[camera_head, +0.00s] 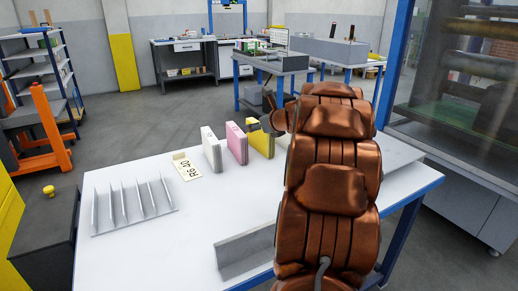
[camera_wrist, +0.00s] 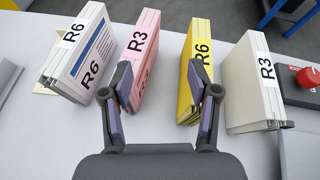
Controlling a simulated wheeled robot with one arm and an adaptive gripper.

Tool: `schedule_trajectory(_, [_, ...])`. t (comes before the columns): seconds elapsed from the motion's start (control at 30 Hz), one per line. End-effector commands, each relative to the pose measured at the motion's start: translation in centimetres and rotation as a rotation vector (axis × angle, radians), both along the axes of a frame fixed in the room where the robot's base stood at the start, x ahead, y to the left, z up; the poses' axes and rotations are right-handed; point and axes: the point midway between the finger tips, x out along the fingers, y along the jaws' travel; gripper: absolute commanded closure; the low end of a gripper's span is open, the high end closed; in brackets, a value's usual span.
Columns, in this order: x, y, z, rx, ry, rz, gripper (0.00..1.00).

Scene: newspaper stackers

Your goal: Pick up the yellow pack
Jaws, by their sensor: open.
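The yellow pack (camera_head: 262,143) stands upright on the white table, right of a pink pack, in the head view. In the wrist view the yellow pack (camera_wrist: 193,75) carries an R6 label and stands just beyond my gripper's right finger. My gripper (camera_wrist: 163,88) is open and empty, with its fingers spread between the pink pack and the yellow pack. The left finger overlaps the pink pack's lower part in the picture, and the right finger overlaps the yellow pack's lower part. I cannot tell whether either finger touches. In the head view my arm hides most of my gripper.
A pink R3 pack (camera_wrist: 142,55) and a white R6 pack (camera_wrist: 82,55) stand left of the yellow pack. A grey-white R3 pack (camera_wrist: 246,90) stands to its right, beside a red button (camera_wrist: 308,77). A slotted rack (camera_head: 133,205) and an R6 40 card (camera_head: 187,168) lie on the table's left.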

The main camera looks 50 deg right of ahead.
Motion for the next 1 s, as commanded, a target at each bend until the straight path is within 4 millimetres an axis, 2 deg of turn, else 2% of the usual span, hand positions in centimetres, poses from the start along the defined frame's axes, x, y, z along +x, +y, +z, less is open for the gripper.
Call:
schedule_trajectory(0.03, [-0.6,-1.9,-0.9,0.03,-0.018,-0.048,0.4])
schedule_trajectory(0.1, [-1.0,-3.5,-1.0,0.06,-0.04,-0.094,0.4])
schedule_trajectory(0.2, [-1.3,-4.7,-1.0,0.08,-0.058,-0.127,0.4])
schedule_trajectory(0.67, [1.4,-5.8,-2.2,0.085,-0.06,-0.133,0.4])
schedule_trajectory(1.0, [4.1,-6.7,-3.5,0.082,-0.06,-0.13,0.4])
